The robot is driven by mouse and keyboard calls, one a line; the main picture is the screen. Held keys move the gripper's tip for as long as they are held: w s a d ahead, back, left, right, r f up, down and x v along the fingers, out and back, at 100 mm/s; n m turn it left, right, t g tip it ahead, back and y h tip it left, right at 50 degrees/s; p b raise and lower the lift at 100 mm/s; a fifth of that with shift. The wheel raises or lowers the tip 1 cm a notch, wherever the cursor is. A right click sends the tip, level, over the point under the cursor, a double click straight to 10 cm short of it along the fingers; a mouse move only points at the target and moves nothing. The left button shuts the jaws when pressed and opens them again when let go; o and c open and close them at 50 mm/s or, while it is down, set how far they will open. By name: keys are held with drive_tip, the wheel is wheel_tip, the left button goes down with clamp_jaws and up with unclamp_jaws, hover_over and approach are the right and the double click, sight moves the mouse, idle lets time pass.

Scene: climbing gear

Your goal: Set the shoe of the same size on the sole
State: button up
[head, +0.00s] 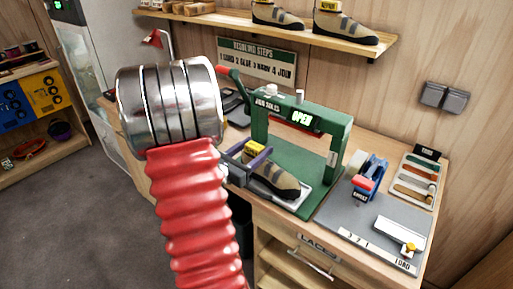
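A beige and dark striped shoe (272,181) with a yellow tag on top sits in the green press (338,150), toe pointing right. It is on or just above a pale plate (302,204); I cannot tell if it touches. Any sole under it is hidden. The press sign reads OPEN. My gripper (250,164) has its dark purplish fingers at the heel and ankle of the shoe. My red arm hides part of it, so whether the fingers grip the shoe or stand apart is unclear. The size on the tag is unreadable.
Two similar shoes (278,14) (340,24) stand on the wall shelf (300,33). Right of the press are a blue tape dispenser (369,176), a grey mat (350,215) with a white block, and a tray (402,199) of coloured strips. A drawer (300,255) is below.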

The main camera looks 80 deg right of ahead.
drive_tip(key=shift+o, duration=1.4)
drive_tip(key=shift+w+a, duration=0.1)
drive_tip(key=shift+w+a, duration=0.3)
drive_tip(key=shift+a, duration=0.2)
drive_tip(key=v, duration=1.2)
drive_tip(key=shift+a, duration=0.25)
drive_tip(key=shift+f, duration=0.1)
